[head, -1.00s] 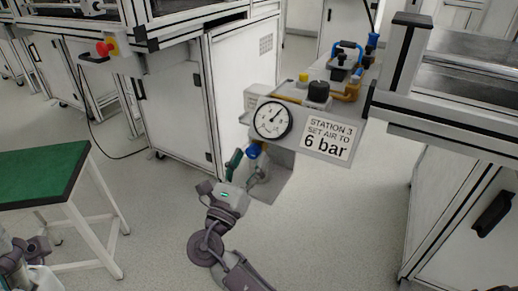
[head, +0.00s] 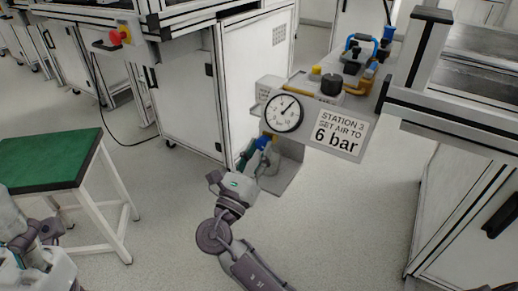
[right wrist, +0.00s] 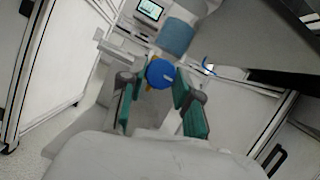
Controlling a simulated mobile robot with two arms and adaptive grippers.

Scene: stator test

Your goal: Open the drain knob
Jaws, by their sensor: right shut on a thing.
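The blue drain knob (head: 264,143) sits under the pressure gauge on the station panel. It also shows as a round blue knob with a pale mark in the right wrist view (right wrist: 160,74). My right gripper (head: 254,155) is at the knob, with its green finger pads on either side (right wrist: 157,90), shut on it. The gauge (head: 283,113) has a white dial and a dark needle. The sign (head: 338,134) reads "STATION 3 SET AIR TO 6 bar". My left gripper (head: 38,232) is at the lower left edge, and its jaws cannot be made out.
A green-topped table (head: 50,160) stands at the left. A grey plate (head: 285,178) hangs below the panel, close to my right gripper. White cabinets stand on both sides, and the floor between is clear.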

